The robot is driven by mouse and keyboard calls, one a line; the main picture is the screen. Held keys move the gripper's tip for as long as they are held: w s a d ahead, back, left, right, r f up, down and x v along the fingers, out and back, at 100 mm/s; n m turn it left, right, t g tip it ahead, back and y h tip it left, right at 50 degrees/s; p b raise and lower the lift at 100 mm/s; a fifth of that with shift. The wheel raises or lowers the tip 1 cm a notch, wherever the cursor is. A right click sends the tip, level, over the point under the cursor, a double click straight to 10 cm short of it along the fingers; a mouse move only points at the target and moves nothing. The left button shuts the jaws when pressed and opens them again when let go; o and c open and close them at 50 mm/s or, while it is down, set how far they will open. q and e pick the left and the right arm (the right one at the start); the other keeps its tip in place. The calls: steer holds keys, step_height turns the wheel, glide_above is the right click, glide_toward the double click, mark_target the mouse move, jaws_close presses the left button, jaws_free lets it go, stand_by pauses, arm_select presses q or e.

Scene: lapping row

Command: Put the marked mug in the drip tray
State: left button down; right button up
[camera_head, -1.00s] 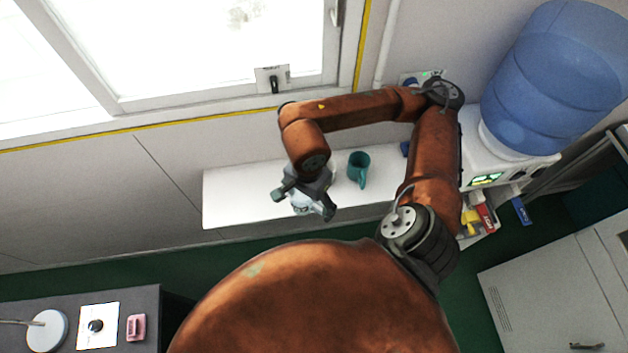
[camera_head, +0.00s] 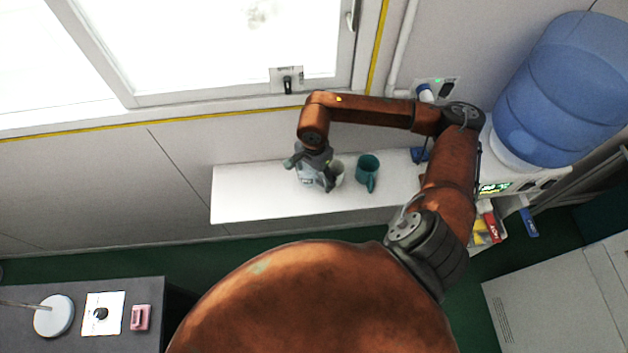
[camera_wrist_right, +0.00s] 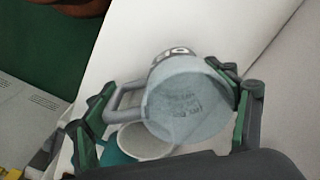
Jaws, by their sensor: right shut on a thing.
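My right gripper (camera_head: 312,174) is shut on a pale grey-blue mug (camera_wrist_right: 188,102) over the white shelf (camera_head: 250,195). In the right wrist view the mug sits between the fingers. Its round face with faint printing is toward the camera, a dark-and-white mark (camera_wrist_right: 172,54) shows on its side, and its handle (camera_wrist_right: 118,102) points left. I cannot tell whether the mug touches the shelf. A white mug (camera_head: 338,173) stands close beside the gripper, and a teal mug (camera_head: 367,171) stands to its right. I cannot make out the drip tray. My left gripper is not in view.
A water dispenser with a blue bottle (camera_head: 565,90) stands right of the shelf, with coloured packets (camera_head: 485,230) below it. The shelf's left part is clear. A dark desk (camera_head: 75,285) is at lower left.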

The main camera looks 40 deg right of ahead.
steer(key=shift+s+f, duration=0.1)
steer(key=shift+f, duration=1.15)
steer(key=shift+f, duration=0.2)
steer(key=o, duration=1.1)
steer(key=shift+o, duration=0.2)
steer(key=shift+r, duration=0.1)
